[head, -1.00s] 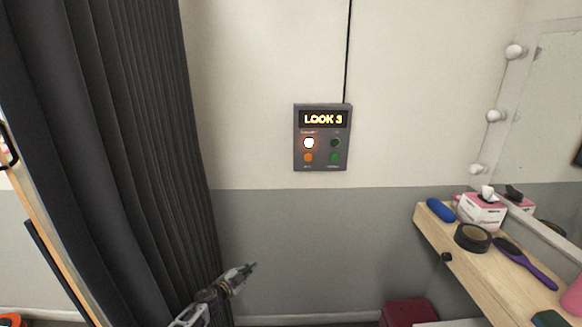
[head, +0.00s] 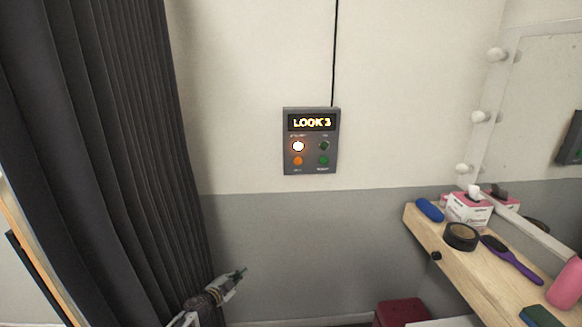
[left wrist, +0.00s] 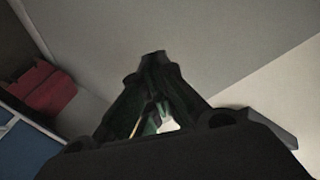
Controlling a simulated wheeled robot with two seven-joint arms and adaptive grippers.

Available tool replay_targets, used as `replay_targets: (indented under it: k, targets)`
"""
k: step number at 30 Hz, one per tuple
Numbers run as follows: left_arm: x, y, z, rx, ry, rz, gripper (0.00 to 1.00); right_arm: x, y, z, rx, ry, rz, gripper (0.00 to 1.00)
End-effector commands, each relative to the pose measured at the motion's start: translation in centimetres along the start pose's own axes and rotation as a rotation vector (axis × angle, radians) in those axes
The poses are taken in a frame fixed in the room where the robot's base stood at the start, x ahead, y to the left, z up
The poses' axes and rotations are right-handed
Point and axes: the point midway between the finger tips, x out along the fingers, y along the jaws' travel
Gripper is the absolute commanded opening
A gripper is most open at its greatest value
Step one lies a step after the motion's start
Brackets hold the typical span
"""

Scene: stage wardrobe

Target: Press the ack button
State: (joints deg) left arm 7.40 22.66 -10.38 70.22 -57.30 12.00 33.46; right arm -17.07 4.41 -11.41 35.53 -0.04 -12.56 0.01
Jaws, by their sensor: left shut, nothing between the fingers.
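A grey control panel (head: 311,141) is fixed to the wall in the head view, with a lit display that reads "LOOK 3". Below the display are a glowing white-lit lamp (head: 298,146) at upper left, a dark green round one (head: 323,146) at upper right, an orange button (head: 298,161) at lower left and a green button (head: 323,160) at lower right. Their labels are too small to read surely. My left gripper (head: 240,273) is shut and empty, below and left of the panel, apart from it. It also shows in the left wrist view (left wrist: 153,58). My right gripper is out of view.
A dark curtain (head: 95,150) hangs at the left. A wooden shelf (head: 470,268) at the right holds a tissue box (head: 468,209), a black tape roll (head: 461,236) and a purple brush (head: 510,260) below a mirror. The wall around the panel is clear.

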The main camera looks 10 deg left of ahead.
Motion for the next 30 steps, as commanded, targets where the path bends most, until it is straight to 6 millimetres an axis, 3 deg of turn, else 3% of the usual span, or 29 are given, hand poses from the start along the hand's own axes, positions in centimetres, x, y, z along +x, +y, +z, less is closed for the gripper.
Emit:
replay_targets:
  k: [2,8,20,30]
  targets:
    - [0.0,0.0,-0.1,0.0,0.001,0.0,0.0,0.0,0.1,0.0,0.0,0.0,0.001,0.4]
    - [-1.1,3.4,3.1,-0.058,-0.065,0.015,0.0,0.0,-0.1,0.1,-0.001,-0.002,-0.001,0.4]
    - [-7.2,16.2,13.2,-0.248,-0.32,0.079,0.0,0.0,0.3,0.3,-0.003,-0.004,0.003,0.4]
    - [-15.4,27.8,19.9,-0.387,-0.557,0.157,0.0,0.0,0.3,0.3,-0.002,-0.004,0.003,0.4]
